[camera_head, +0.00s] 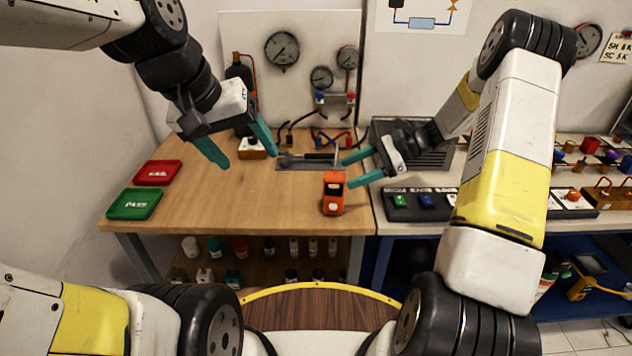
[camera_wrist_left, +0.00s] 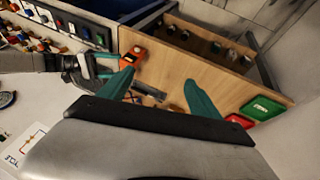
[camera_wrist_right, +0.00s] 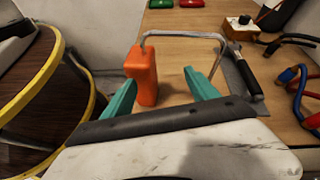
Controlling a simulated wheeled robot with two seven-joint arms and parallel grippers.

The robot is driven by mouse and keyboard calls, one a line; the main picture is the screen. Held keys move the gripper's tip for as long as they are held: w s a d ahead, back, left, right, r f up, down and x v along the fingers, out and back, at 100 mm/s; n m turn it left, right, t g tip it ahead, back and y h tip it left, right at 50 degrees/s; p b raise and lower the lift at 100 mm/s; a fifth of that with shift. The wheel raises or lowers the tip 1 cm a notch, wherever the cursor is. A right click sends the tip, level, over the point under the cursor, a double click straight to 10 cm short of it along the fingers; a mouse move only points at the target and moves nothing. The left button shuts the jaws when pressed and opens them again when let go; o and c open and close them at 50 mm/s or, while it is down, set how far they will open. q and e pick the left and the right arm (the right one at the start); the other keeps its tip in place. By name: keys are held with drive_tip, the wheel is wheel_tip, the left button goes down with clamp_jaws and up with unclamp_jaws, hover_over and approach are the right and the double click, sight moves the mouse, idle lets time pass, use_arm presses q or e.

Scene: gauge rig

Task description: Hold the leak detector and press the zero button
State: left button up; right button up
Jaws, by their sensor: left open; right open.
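My left gripper (camera_head: 246,157) is open and empty above the bench, left of the detector.
A red tray (camera_head: 158,172) and a green tray (camera_head: 134,203) lie at the bench's left. A grey plate (camera_head: 300,164) with a dark-handled tool lies behind the detector. A gauge panel (camera_head: 252,40) stands at the back. The bench's left middle is clear.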

sight(320, 198)
drive_tip(key=f+m, duration=0.1)
drive_tip(key=w+f+y, duration=0.1)
drive_tip(key=f, duration=0.1)
drive_tip(key=w+f+m, duration=0.1)
drive_tip(key=f, duration=0.1)
drive_tip(key=shift+w+d+f+m+t+y, duration=0.1)
drive_tip(key=shift+d+m+t+y, duration=0.2)
drive_tip(key=shift+t+y, duration=0.1)
drive_tip(key=shift+a+f, duration=0.15)
drive_tip(key=shift+a, duration=0.1)
drive_tip(key=shift+a+f, duration=0.15)
drive_tip(key=shift+a, duration=0.1)
use_arm(q)
drive_tip(key=shift+s+a+r+m+t+y, duration=0.25)
drive_tip(key=shift+s+a+m+t, duration=0.2)
drive_tip(key=shift+s, duration=0.3)
drive_tip(key=shift+s+a+r+m+t+y, duration=0.15)
drive_tip(key=shift+s+a+r+m+t, duration=0.15)
drive_tip(key=shift+s+a, duration=0.35)
use_arm(e)
drive_tip(key=shift+x, duration=4.7)
use_arm(q)
drive_tip(key=shift+d, duration=0.1)
use_arm(e)
drive_tip(key=shift+c, duration=0.5)
clamp_jaws()
drive_tip(key=shift+o, duration=1)
unclamp_jaws()
